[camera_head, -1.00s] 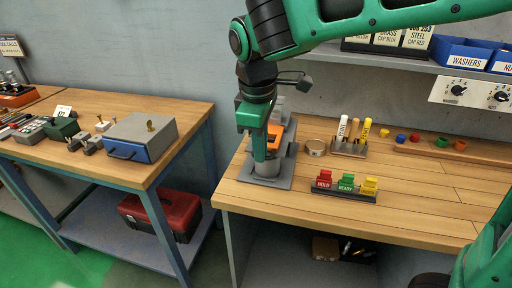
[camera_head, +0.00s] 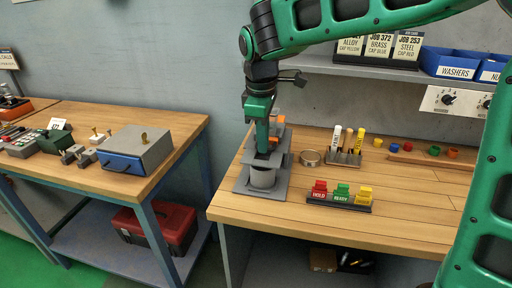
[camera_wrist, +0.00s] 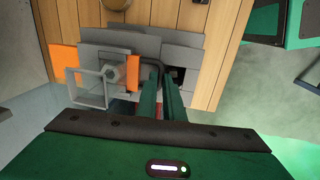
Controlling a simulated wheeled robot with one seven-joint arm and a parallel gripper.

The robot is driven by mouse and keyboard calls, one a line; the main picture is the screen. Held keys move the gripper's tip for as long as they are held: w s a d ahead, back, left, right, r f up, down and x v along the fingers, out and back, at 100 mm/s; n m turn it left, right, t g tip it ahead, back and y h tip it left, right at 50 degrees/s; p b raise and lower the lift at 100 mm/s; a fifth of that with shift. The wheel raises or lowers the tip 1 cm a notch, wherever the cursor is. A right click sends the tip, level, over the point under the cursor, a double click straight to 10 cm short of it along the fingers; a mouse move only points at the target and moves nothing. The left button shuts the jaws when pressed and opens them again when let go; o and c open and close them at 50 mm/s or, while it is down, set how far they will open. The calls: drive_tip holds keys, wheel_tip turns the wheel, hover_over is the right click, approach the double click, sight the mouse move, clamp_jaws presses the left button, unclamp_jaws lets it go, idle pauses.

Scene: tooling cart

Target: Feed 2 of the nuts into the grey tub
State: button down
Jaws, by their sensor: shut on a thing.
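The grey tub (camera_head: 263,179) is a round cup on a flat grey base at the left end of the right bench. A grey feeder-like device (camera_head: 283,159) with orange parts stands at and over the tub. My gripper (camera_head: 263,150) points down just above the tub. In the wrist view its fingers (camera_wrist: 161,100) are closed around a dark bent bar, which looks like a handle (camera_wrist: 154,66) on the device. An open grey frame (camera_wrist: 88,87) and an orange part (camera_wrist: 66,66) lie left of the fingers.
A round tin (camera_head: 310,158), a marker holder (camera_head: 344,158) and a red, green and yellow button block (camera_head: 340,198) stand right of the device. A shelf with blue bins (camera_head: 455,62) hangs behind. The bench's front middle is clear.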

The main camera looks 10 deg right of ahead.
drive_tip(key=shift+w+d+r, duration=0.2)
drive_tip(key=shift+w+d, duration=0.05)
drive_tip(key=shift+w, duration=0.2)
drive_tip(key=c, duration=1.9)
unclamp_jaws()
drive_tip(key=shift+w, duration=0.1)
drive_tip(key=shift+c, duration=0.2)
drive_tip(key=shift+o, duration=0.2)
wheel_tip(320, 180, up, 10)
drive_tip(key=s, duration=0.1)
drive_tip(key=shift+s+a+r, duration=0.15)
drive_tip(key=shift+s+a, duration=0.2)
drive_tip(key=shift+s, duration=0.05)
